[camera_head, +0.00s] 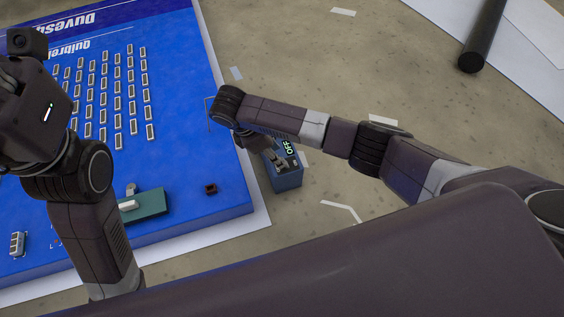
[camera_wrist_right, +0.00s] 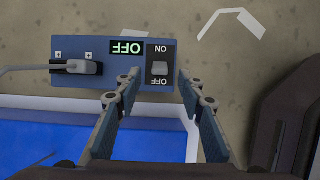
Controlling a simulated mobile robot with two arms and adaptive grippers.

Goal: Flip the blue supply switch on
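The blue supply box (camera_head: 289,181) stands on the floor beside the blue panel in the head view. In the right wrist view the supply box (camera_wrist_right: 197,60) has a lit display (camera_wrist_right: 127,48) reading OFF. To the right of the display is a grey rocker switch (camera_wrist_right: 160,68) on a black plate marked ON and OFF. My right gripper (camera_wrist_right: 158,78) is open and empty, with its fingertips on either side of the switch in this view. I cannot tell whether they touch the box. My left arm is at the left of the head view; its fingers do not show.
A grey plug and cable (camera_wrist_right: 82,67) sit on the box's left part in the wrist view. The large blue panel (camera_head: 185,75) carries rows of small white-framed pieces. A green block (camera_head: 150,204) lies near its front edge. A dark cylinder (camera_head: 483,38) lies far right.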

